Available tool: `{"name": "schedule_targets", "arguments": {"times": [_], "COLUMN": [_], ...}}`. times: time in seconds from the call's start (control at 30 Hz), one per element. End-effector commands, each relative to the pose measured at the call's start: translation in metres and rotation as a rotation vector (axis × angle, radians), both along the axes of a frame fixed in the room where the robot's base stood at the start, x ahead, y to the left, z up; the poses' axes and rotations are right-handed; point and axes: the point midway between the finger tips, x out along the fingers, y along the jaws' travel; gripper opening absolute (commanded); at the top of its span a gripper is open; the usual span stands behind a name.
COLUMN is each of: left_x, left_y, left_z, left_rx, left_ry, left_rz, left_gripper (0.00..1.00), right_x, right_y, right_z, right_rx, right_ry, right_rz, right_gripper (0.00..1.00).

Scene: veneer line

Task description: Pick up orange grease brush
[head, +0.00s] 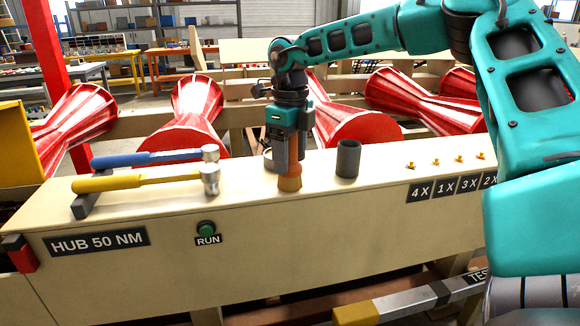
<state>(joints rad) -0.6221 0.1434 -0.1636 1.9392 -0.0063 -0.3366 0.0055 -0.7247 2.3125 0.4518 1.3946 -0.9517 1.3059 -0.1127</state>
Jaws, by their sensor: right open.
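The orange grease brush (289,183) appears as a short orange-brown piece standing on the cream bench top, below my right gripper. Its upper part is hidden by the gripper. My right gripper (284,168) points straight down over the brush, with its jaws open. The fingers are down around or just in front of the brush's upper part; I cannot tell whether they touch it. My left gripper is not in view.
A dark grey cylinder (348,159) stands just right of the gripper. A blue-handled hammer (150,158) and a yellow-handled hammer (140,182) lie on a dark rest at left. Small yellow fittings (435,162) line the right. Red flared rollers (190,115) lie behind the bench.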

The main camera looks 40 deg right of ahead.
Motion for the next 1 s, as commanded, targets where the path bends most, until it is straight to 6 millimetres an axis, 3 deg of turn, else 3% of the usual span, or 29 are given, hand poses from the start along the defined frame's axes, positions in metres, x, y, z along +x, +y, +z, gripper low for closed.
{"name": "schedule_targets", "arguments": {"times": [0.17,0.6,1.0], "left_x": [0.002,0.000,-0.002], "left_y": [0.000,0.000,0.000], "left_z": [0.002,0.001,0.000], "left_rx": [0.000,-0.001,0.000], "left_ry": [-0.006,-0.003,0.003], "left_rz": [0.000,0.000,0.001], "left_gripper": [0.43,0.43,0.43], "right_x": [0.000,0.000,0.001], "right_y": [0.000,0.000,0.000], "right_z": [0.000,0.001,0.011], "right_rx": [0.000,-0.001,-0.002], "right_ry": [0.000,-0.001,-0.004], "right_rz": [0.000,0.000,0.000], "right_gripper": [0.62,0.21,0.20]}}
